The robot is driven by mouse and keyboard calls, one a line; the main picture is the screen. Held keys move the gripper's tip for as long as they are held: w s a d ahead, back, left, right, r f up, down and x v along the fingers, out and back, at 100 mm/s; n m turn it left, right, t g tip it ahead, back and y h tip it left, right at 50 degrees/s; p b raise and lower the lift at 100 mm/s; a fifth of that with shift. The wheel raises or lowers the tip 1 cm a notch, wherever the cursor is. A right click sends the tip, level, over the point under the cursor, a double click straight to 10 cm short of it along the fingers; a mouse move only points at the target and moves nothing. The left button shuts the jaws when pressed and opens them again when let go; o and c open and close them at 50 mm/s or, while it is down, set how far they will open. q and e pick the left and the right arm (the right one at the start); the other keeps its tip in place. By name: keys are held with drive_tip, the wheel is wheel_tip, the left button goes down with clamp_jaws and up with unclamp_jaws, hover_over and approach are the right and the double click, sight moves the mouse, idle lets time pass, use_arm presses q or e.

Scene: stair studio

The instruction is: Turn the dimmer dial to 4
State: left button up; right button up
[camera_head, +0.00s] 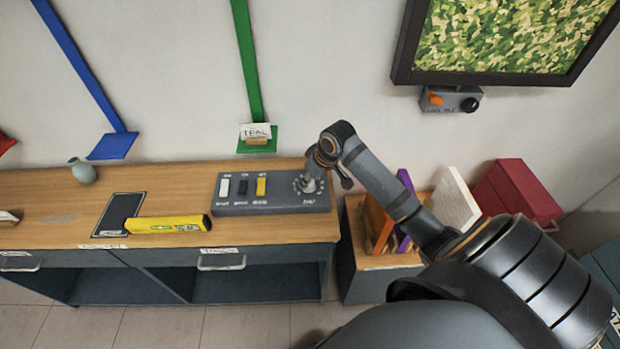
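The dimmer dial (308,184) is a grey knob at the right end of a dark grey control panel (283,208) on the wooden counter. Small marks ring the dial, but they are too small to read, so its setting cannot be told. My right gripper (318,172) is over the dial, coming from the upper right, and partly covers it. Whether its fingers touch or grip the dial cannot be made out. My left gripper is out of view.
The panel also has white (224,188), black (243,187) and yellow (261,186) switches. A yellow level (166,224) lies left of it by a black mat (119,212). Upright boards (456,203) and a red box (518,193) stand right, near my arm.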

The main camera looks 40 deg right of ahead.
drive_tip(key=shift+r+p, duration=0.15)
drive_tip(key=shift+p, duration=0.25)
drive_tip(key=shift+c, duration=0.4)
drive_tip(key=n+y+p, duration=0.1)
drive_tip(key=n+p, duration=0.1)
drive_tip(key=shift+r+p, duration=0.2)
drive_tip(key=shift+p, duration=0.15)
drive_tip(key=shift+d+f+n, duration=0.1)
drive_tip(key=shift+n, duration=0.7)
drive_tip(key=shift+f+n+g+y+p, duration=0.25)
drive_tip(key=shift+n+g+y+p, duration=0.15)
drive_tip(key=shift+n, duration=0.5)
drive_tip(key=o, duration=1.1)
drive_tip(key=shift+o, duration=0.2)
